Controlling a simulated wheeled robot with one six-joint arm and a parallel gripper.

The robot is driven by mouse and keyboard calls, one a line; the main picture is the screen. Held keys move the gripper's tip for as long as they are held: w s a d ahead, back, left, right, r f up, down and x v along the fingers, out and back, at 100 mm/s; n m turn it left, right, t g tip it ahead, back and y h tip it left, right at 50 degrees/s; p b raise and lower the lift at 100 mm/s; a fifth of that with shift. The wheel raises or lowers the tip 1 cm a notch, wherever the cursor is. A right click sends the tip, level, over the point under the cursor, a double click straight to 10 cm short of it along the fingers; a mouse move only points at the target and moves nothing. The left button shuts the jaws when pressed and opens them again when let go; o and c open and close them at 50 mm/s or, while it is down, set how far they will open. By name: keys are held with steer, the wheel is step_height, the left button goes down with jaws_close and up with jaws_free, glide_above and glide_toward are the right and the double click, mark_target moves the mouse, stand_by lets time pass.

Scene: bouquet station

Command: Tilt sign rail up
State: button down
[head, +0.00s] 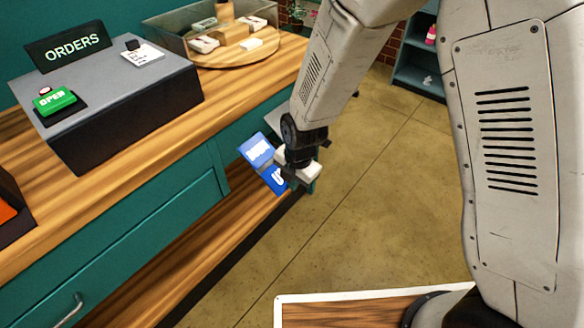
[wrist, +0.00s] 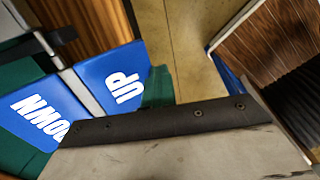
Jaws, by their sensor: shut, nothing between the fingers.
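Two blue panels hang on the teal counter's end, beside my gripper (head: 300,172). In the wrist view one panel reads "UP" (wrist: 115,78) and the other "DOWN" (wrist: 38,108). In the head view the upper panel (head: 257,151) and the lower panel (head: 274,180) are partly covered by my gripper. A thin grey strip (wrist: 88,92) runs between the panels in the wrist view; I cannot tell whether it is the sign rail. My gripper is shut and empty, close to the panels; contact cannot be told. A grey plate with a dark edge hides the lower wrist view.
The wooden counter (head: 130,200) holds a grey box (head: 135,95) with an "ORDERS" sign (head: 68,46) and a green "OPEN" button (head: 54,100). A tray (head: 245,58) with small items stands at the back. The floor (head: 385,190) to the right is open.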

steer(key=shift+s+d+f, duration=0.15)
steer(key=shift+s+f, duration=0.05)
steer(key=shift+f, duration=0.05)
steer(key=s+d+r, duration=0.2)
steer(key=r, duration=0.4)
steer(key=s+d+r, duration=0.2)
steer(key=d+r, duration=0.1)
steer(key=r, duration=0.3)
steer(key=shift+s+d, duration=0.3)
steer(key=shift+s, duration=0.1)
steer(key=s+d+r+m+h, duration=0.1)
steer(key=s+d+r+m, duration=1.6)
steer(key=m, duration=1.1)
steer(key=shift+s+d+r, duration=0.2)
steer(key=shift+d+r, duration=0.7)
steer(key=shift+r, duration=0.55)
